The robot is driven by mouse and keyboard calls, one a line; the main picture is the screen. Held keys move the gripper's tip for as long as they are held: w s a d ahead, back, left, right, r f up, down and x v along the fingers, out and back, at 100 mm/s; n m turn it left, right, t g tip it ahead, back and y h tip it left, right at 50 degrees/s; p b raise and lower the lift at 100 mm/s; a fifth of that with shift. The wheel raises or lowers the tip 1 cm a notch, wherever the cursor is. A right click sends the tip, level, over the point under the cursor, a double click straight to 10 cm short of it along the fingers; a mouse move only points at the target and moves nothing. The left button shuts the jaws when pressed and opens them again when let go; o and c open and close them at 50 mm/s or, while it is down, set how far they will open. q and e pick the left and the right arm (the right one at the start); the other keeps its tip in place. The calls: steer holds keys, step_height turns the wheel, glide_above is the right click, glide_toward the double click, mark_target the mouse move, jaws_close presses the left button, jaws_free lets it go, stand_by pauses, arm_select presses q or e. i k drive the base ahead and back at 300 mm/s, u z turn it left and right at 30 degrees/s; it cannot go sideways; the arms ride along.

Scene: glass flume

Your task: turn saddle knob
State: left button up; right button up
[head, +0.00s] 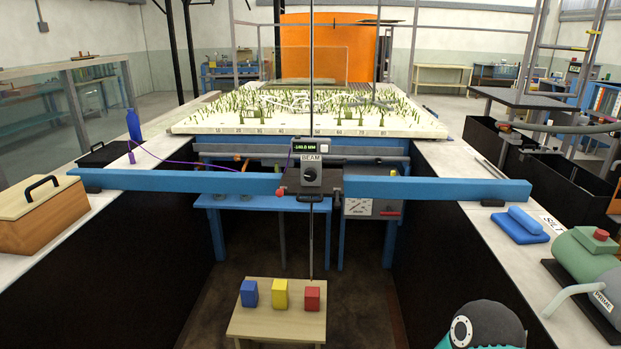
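A dark saddle (357,187) sits at the middle of the blue beam (180,181), which spans the flume from wall to wall. On the saddle is a grey unit labelled BEAM, with a round dark knob (312,176) on its front face. A small red knob (280,192) shows at the saddle's left side. I cannot tell which of the two is the saddle knob. A digital display (308,146) above the unit has green figures. A thin vertical rod passes through the saddle. Neither of my grippers is in view; a teal and black link of my arm shows at the bottom right.
Blue, yellow and red blocks stand on a low wooden table (262,323) below the beam; the rod's lower end is near the red block (312,298). A wooden box (38,215) is on the left ledge. A blue pad (516,226) and a green machine (590,262) are on the right.

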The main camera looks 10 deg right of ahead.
mark_target(309, 175)
steer(key=z, duration=0.05)
steer(key=i, duration=1)
steer(key=u, duration=0.05)
